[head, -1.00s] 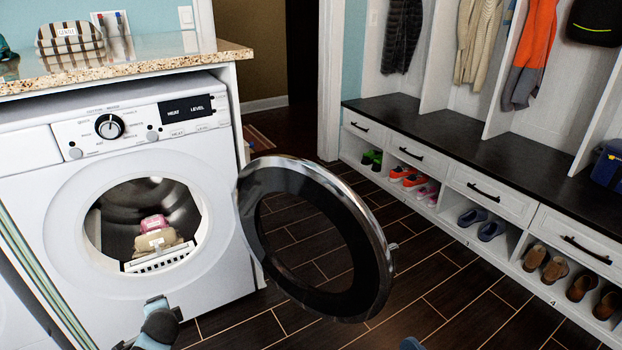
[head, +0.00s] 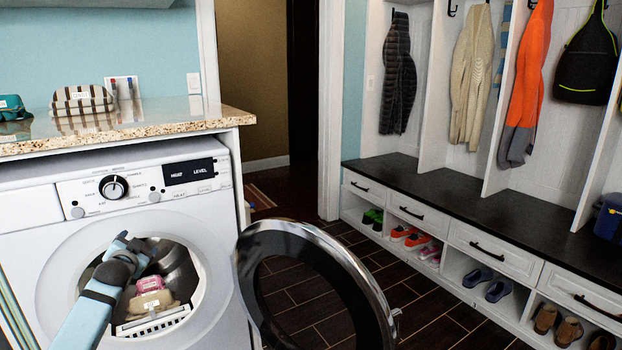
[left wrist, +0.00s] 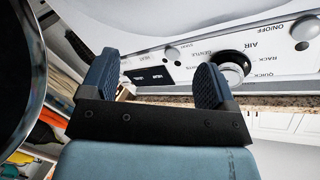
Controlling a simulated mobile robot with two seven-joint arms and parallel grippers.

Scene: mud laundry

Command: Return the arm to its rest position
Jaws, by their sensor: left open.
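My left arm rises from the lower left in the head view, in front of the dryer (head: 215,250). My left gripper (head: 135,242) is near the upper part of the round drum opening; I cannot tell its exact depth there. In the left wrist view the left gripper (left wrist: 155,85) is open, its two blue fingers apart with nothing between them, and the dryer's control panel lies beyond. A pink item (head: 149,284) and a beige item (head: 153,303) rest inside the drum on a white slotted rack (head: 152,322). My right gripper is in neither view.
The round dryer door (head: 378,300) stands open to the right of the opening. A granite counter (head: 215,118) is above the dryer, with a striped basket (head: 82,100) on it. A bench with cubbies and shoes (head: 455,210) lines the right. Dark floor lies between.

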